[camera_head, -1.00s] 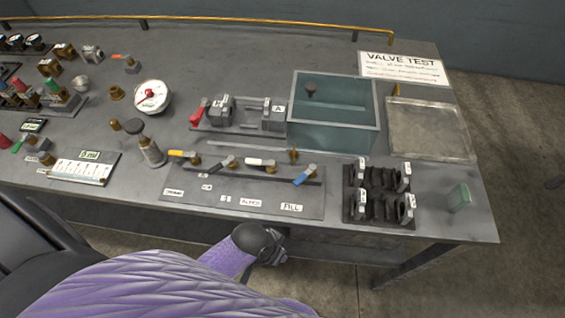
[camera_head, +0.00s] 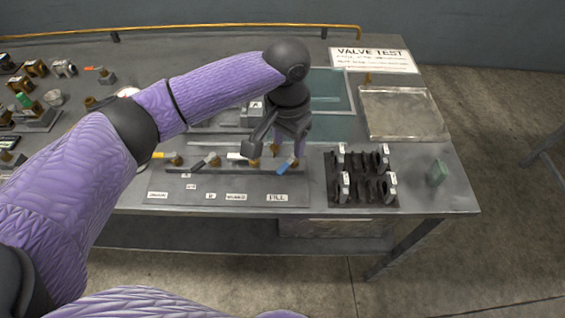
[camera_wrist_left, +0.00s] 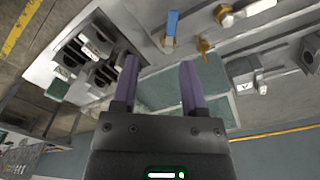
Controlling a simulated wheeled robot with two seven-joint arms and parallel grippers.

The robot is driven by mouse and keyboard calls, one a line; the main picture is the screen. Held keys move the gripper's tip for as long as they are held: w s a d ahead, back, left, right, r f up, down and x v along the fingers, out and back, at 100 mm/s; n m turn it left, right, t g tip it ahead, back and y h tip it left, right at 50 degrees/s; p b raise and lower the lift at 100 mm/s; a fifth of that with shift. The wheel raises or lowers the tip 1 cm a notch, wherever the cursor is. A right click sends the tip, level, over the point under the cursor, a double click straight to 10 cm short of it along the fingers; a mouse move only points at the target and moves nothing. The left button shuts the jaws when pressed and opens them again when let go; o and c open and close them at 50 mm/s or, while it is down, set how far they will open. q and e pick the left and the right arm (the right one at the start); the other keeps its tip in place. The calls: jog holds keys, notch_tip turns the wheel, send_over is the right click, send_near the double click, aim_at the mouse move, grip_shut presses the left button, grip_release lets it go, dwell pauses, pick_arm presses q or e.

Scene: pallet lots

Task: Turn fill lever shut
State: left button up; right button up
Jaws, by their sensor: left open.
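The fill lever (camera_head: 285,166) has a blue handle on a brass valve, above the label FILL (camera_head: 277,197) at the right end of the valve board. Its handle slants down and left in the head view. It also shows in the left wrist view (camera_wrist_left: 172,24), beyond the fingertips. My left gripper (camera_head: 290,152) points down over the board's right end, just behind the fill lever. Its two purple fingers are apart with nothing between them, as the left wrist view (camera_wrist_left: 158,66) shows. My right gripper is out of view.
Other levers, yellow (camera_head: 163,155) and white (camera_head: 236,156) among them, stand left along the board. A teal tank (camera_head: 335,128) lies behind the gripper. A black rack (camera_head: 363,197) stands close right.

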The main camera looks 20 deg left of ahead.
aim_at(283, 168)
pick_arm(q)
jog(key=f+b, duration=0.1)
jog(key=f, duration=0.1)
jog(key=a+f+b, duration=0.1)
jog(key=f, duration=0.2)
jog(key=f+b, duration=0.1)
jog(key=f, duration=0.2)
jog(key=shift+w+a+f, duration=0.15)
jog(key=shift+w, duration=0.15)
grip_shut()
